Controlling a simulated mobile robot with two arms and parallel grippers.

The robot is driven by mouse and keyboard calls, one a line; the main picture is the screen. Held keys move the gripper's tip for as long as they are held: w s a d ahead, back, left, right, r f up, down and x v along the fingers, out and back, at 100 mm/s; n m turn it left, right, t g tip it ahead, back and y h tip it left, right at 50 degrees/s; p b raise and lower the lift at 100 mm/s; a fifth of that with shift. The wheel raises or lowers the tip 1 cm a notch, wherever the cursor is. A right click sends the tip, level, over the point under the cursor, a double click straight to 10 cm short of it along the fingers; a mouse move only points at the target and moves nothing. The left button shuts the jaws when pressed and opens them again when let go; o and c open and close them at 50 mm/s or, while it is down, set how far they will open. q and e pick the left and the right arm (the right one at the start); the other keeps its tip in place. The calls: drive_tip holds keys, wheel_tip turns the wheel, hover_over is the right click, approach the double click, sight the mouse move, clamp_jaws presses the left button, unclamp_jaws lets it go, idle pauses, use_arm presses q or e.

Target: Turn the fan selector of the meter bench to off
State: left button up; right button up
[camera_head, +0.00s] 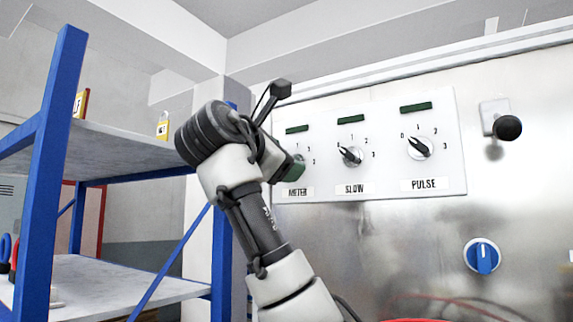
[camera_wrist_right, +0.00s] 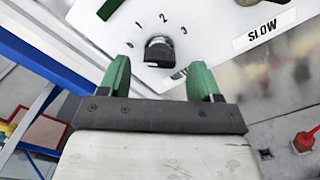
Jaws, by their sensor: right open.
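A white panel (camera_head: 370,105) on the steel wall carries three dial knobs labelled METER, SLOW and PULSE; no label reading fan is visible. In the head view my right gripper (camera_head: 297,165) is at the METER dial and hides its knob. In the right wrist view that dark knob (camera_wrist_right: 159,50) shows with numbers around it; its pointer direction is unclear. My right gripper (camera_wrist_right: 160,76) is open, its green fingers either side of the knob in the picture; I cannot tell whether they touch it. The SLOW knob (camera_head: 350,156) and PULSE knob (camera_head: 419,148) are uncovered. My left gripper is out of view.
A blue knob on a white disc (camera_head: 482,257) and a black ball-ended lever (camera_head: 507,127) are on the wall at right. A blue-framed shelf (camera_head: 50,150) stands at left. A red cable (camera_head: 430,320) runs along the bottom.

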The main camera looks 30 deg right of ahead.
drive_tip(key=b+v, duration=0.1)
drive_tip(key=v, duration=0.8)
drive_tip(key=shift+b, duration=0.4)
drive_tip(key=shift+f, duration=0.1)
